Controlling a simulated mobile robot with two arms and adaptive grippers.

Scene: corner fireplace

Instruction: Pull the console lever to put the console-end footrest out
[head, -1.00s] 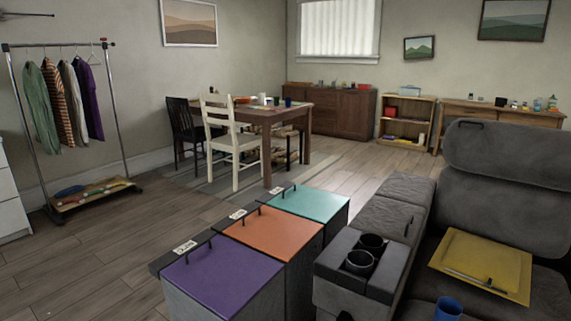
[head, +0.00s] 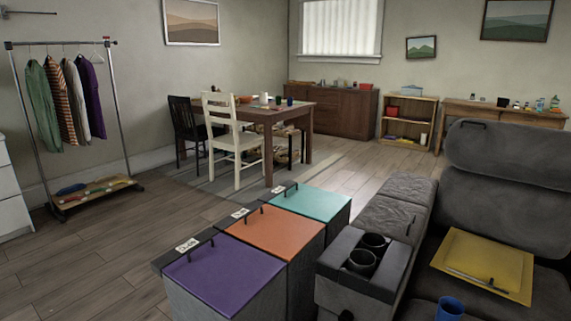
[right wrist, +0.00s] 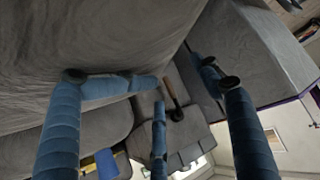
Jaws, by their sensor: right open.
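The grey sofa's console (head: 365,265) has two dark cup holders and stands at the lower middle of the head view. A dark knob (head: 346,315), perhaps the console lever's end, shows low on its front at the bottom edge. In the right wrist view a lever (right wrist: 171,92) with a brown shaft and dark end stands out from grey upholstery. My right gripper (right wrist: 180,76) has blue jointed fingers, spread open around the lever's area. I cannot tell whether any finger touches it. The footrest cannot be made out clearly. My left gripper is in neither view.
Bins with purple (head: 225,277), orange (head: 275,233) and teal (head: 312,203) lids stand left of the console. The wooden floor left of the bins is clear.

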